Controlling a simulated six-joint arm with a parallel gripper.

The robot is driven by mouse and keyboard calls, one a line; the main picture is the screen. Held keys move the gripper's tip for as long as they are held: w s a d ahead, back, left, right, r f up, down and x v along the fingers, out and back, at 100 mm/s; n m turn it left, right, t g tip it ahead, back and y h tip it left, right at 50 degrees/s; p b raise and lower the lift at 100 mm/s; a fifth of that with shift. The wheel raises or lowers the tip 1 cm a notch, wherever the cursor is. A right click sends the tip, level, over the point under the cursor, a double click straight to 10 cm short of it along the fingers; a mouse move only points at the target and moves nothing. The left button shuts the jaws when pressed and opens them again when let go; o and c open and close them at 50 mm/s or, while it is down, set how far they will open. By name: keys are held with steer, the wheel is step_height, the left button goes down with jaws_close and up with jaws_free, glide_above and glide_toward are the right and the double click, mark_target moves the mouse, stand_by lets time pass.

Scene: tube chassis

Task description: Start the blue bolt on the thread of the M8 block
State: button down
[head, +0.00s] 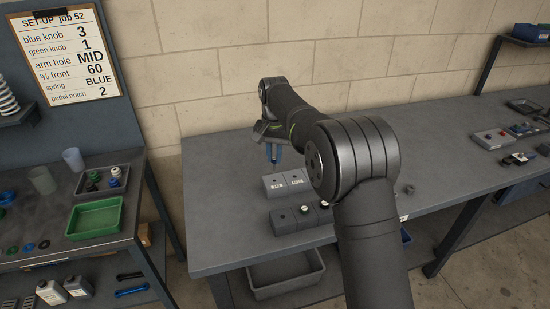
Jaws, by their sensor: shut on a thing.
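My gripper (273,160) is in the head view, pointing down just above the back row of grey blocks. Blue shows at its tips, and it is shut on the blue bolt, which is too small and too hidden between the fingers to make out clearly. Below it stands a light grey block (274,192) with a white label and a dark hole in its top. A second labelled block (296,187) stands against its right side. The labels are too small to read, so I cannot tell which is the M8 block. I see no contact between the bolt and a block.
In front is a row of darker grey blocks (283,225), some with bright round tops. My arm hides the right part of both rows. The bench (220,210) is clear to the left. A side table with a green tray (95,218) stands at left.

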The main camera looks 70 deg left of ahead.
steer(key=shift+f, duration=1.4)
steer(key=shift+f, duration=0.25)
steer(key=shift+f, duration=1.85)
steer(key=shift+f, duration=0.1)
steer(key=c, duration=1.3)
jaws_free()
